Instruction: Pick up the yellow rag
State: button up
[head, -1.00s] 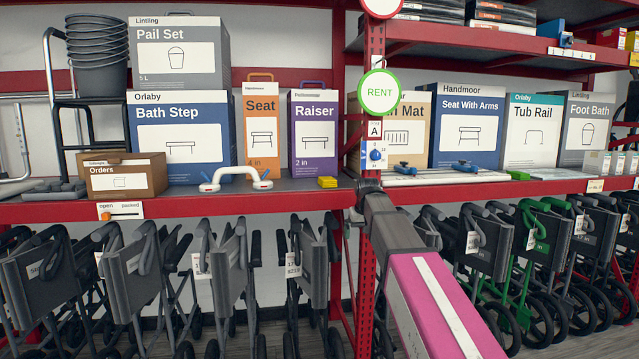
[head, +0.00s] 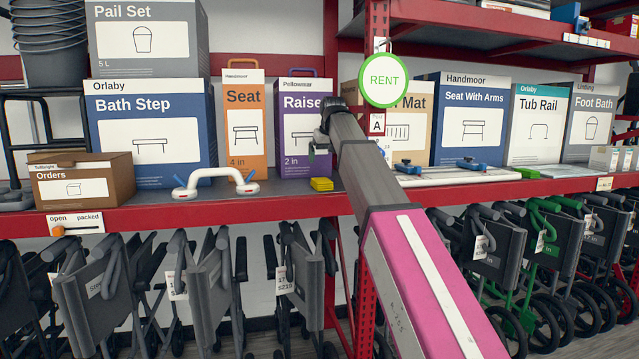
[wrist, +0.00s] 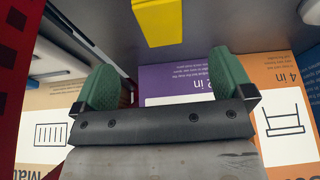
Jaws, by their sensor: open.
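The yellow rag (head: 321,184) is a small folded block lying on the grey shelf, in front of the purple Raiser box (head: 303,165). My gripper (head: 322,143) is in front of that box, above the rag and apart from it. In the wrist view the rag (wrist: 160,20) shows at the top edge, partly cut off. There my gripper (wrist: 166,85) has its two green fingers spread wide with nothing between them. The wrist view is upside down, with the box lettering inverted.
A red upright post (head: 368,210) stands right of the rag, with a round RENT sign (head: 384,80). A white grab handle (head: 215,182) lies to the left. Boxes line the shelf behind. The shelf front by the rag is clear.

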aim_at(322, 180)
jog(key=shift+w+a+r, duration=0.1)
jog(key=shift+w, duration=0.05)
jog(key=x, duration=0.4)
jog(key=shift+w, duration=0.1)
jog(key=shift+x, duration=3.25)
jog(key=c, duration=1)
